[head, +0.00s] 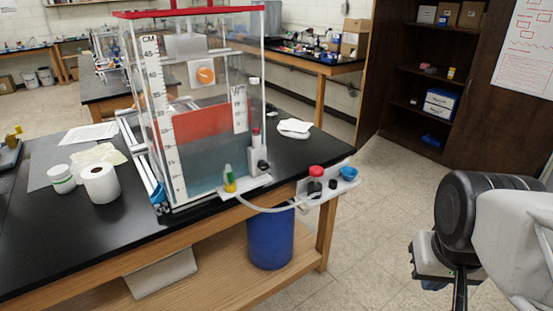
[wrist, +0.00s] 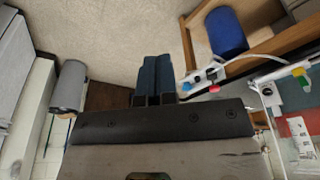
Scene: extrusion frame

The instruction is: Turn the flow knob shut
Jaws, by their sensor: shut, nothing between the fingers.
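A clear tank (head: 205,180) with a red rim and coloured liquid stands on the black bench. A white bracket (head: 322,190) at the bench corner carries a red knob (head: 316,171), a blue knob (head: 349,173) and a small black knob (head: 333,184). An orange round part (head: 205,75) sits on a white plate at the tank. I cannot tell which one is the flow knob. My gripper (wrist: 153,75) is shut and empty, its two dark fingers together. The bracket (wrist: 205,75) shows to their right in the wrist view, apart from them.
A clear hose (head: 265,208) runs from a yellow-green fitting (head: 229,180) to the bracket. A blue bin (head: 270,240) stands under the bench. The floor between my arm and the bracket is clear.

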